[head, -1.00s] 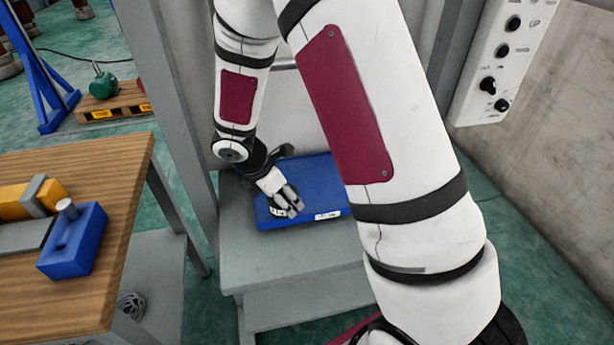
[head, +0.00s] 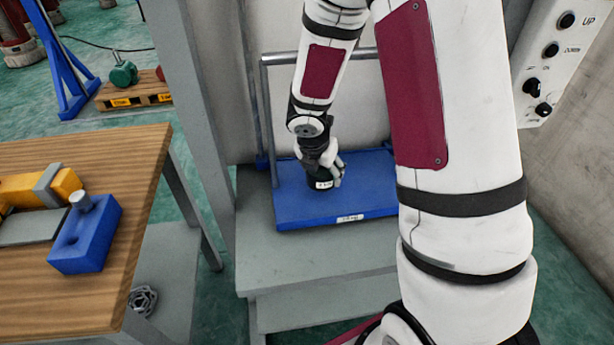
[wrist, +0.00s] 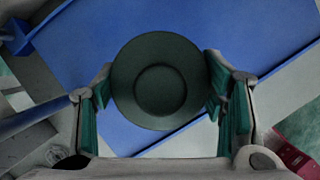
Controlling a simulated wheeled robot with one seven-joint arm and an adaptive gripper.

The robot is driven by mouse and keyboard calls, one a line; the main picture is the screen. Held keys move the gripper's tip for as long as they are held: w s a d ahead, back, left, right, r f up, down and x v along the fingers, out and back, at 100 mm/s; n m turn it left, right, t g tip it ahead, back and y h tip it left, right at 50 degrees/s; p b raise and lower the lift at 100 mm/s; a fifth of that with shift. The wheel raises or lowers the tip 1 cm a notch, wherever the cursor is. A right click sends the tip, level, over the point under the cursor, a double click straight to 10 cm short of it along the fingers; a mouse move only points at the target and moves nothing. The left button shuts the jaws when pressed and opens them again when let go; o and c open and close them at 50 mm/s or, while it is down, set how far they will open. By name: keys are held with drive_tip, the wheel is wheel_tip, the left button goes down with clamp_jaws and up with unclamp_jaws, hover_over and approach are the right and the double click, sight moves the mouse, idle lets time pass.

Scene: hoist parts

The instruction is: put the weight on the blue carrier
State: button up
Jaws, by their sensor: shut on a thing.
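The weight (wrist: 160,82) is a dark, round piece with a recessed centre in the wrist view. In the head view it shows as a small black cylinder (head: 321,184) with a white label. My gripper (head: 324,172) points down and is shut on the weight, one finger on each side in the wrist view (wrist: 161,95). The blue carrier (head: 372,202) is a flat platform with a label on its front edge and a rail frame behind. The weight is over its left part; I cannot tell whether it touches the surface.
The carrier is over a grey step (head: 300,262) beside a grey post (head: 195,110). A wooden table (head: 60,300) at left holds a blue block (head: 85,240) with a pin and yellow-grey parts. A control box (head: 545,65) hangs at upper right. The carrier's right part looks bare.

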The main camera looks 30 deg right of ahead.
drive_tip(key=d, duration=0.2)
drive_tip(key=w+d, duration=0.1)
drive_tip(key=d, duration=0.2)
drive_tip(key=shift+w+d+f, duration=0.1)
drive_tip(key=shift+w+d, duration=0.1)
drive_tip(key=shift+d, duration=0.05)
drive_tip(key=shift+w+d+f, duration=0.1)
drive_tip(key=shift+d+f, duration=0.1)
drive_tip(key=shift+d, duration=0.45)
wheel_tip(320, 180, down, 2)
drive_tip(key=shift+a+f+b, duration=0.1)
drive_tip(key=shift+f+b, duration=0.05)
drive_tip(key=shift+b, duration=0.35)
drive_tip(key=shift+f+b, duration=0.4)
drive_tip(key=shift+f, duration=0.1)
drive_tip(key=shift+f, duration=0.1)
drive_tip(key=o, duration=1.9)
drive_tip(key=shift+f, duration=0.1)
drive_tip(key=shift+o, duration=0.2)
